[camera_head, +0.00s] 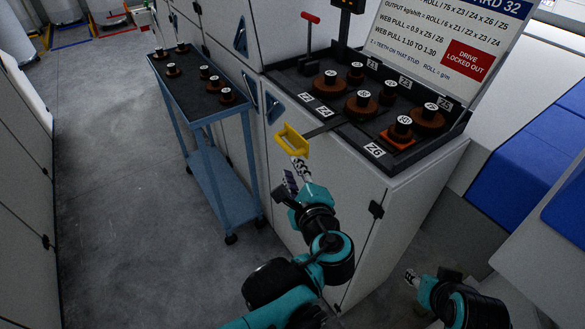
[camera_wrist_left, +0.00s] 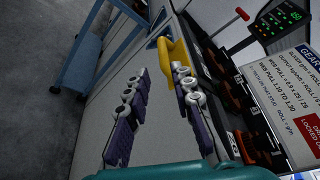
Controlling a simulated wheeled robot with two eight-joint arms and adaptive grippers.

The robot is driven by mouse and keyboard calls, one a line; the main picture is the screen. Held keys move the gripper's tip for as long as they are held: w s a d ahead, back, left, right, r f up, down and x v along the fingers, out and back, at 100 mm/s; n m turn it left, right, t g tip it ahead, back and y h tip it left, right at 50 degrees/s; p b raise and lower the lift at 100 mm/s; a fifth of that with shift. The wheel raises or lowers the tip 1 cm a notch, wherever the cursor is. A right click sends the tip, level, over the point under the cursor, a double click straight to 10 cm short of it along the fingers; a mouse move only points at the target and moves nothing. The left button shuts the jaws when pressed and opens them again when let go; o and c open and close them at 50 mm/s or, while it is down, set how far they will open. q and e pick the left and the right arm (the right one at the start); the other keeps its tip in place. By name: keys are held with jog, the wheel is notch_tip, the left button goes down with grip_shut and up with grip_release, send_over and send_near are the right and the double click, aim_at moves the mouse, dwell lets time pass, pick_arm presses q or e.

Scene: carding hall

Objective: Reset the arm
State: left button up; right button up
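My left gripper (camera_head: 294,174) is in front of the pale cabinet, just below a yellow handle (camera_head: 291,140) at its upper edge. In the left wrist view the two fingers (camera_wrist_left: 157,72) are apart with nothing between them. The yellow handle (camera_wrist_left: 173,51) lies beyond the right-hand fingertip there; I cannot tell whether they touch. My left arm bends up from the bottom of the head view. My right gripper (camera_head: 411,278) shows small at the lower right beside the cabinet, and its finger opening is unclear.
A dark tray (camera_head: 345,152) with several labelled brown gears tops the cabinet (camera_head: 345,190). A red-handled lever (camera_head: 309,40) and a sign (camera_head: 450,40) stand behind. A blue trolley (camera_head: 223,168) with several gears is at left. The grey floor (camera_head: 120,200) is clear.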

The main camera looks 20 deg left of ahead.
pick_arm(q)
jog(key=s+a+f+n+g+h, duration=0.1)
jog(key=s+f+n+g+h, duration=0.2)
jog(key=n, duration=0.6)
jog(key=s+a+f+n+g+h, duration=0.1)
jog(key=s+f+n+g+h, duration=0.1)
jog(key=s+f+n+h, duration=0.3)
notch_tip(320, 180, down, 5)
jog(key=s+n, duration=0.2)
jog(key=n, duration=0.2)
jog(key=shift+g, duration=0.4)
